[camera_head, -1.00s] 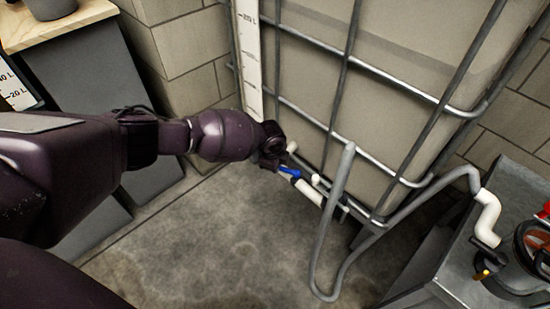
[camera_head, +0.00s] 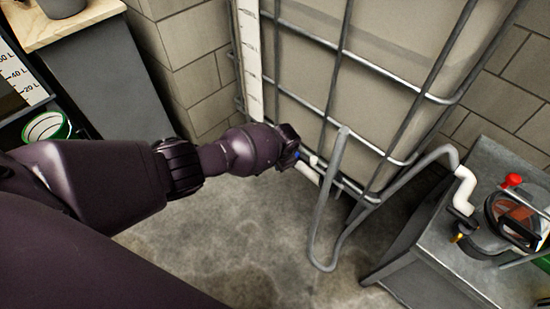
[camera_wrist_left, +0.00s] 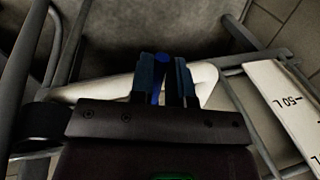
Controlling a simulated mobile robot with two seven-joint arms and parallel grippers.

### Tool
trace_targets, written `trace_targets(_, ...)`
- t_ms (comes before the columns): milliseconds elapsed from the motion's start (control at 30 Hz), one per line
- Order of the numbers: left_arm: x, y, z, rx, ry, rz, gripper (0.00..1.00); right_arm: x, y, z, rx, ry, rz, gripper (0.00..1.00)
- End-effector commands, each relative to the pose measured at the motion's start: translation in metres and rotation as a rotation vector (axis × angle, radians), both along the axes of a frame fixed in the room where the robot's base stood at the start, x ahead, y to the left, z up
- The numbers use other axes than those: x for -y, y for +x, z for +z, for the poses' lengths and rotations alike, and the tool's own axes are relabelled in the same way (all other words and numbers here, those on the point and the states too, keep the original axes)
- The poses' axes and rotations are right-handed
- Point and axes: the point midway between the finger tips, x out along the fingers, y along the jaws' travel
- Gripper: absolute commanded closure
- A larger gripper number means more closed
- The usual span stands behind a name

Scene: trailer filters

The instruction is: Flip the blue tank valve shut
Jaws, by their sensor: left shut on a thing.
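The tank (camera_head: 375,50) is a large pale container inside a grey metal cage. A white pipe (camera_head: 307,172) is at its lower front, and the blue valve (camera_head: 297,155) is mostly hidden by my left gripper (camera_head: 294,150). In the left wrist view, the blue valve handle (camera_wrist_left: 160,68) stands between the two fingers of my left gripper (camera_wrist_left: 160,80), which is shut on it. The white pipe (camera_wrist_left: 100,89) runs across behind the fingers there. My right gripper is not in view.
A bent grey pipe (camera_head: 322,215) hangs close to the right of the valve. A metal table (camera_head: 425,250) with a pump-like device (camera_head: 515,215) stands at the right. A white litre scale (camera_head: 250,60) runs down the tank's left. The concrete floor (camera_head: 230,245) is bare.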

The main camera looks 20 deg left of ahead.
Motion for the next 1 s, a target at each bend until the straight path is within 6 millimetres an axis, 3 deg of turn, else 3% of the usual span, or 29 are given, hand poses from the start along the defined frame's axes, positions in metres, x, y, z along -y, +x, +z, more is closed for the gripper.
trace_targets(400, 0.014, -0.007, 0.0, -0.002, 0.0, 0.211, 1.0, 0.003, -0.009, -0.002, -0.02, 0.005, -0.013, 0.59)
trace_targets(1000, 0.017, -0.008, -0.001, -0.002, 0.0, 0.248, 1.0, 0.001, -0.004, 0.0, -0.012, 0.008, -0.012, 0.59)
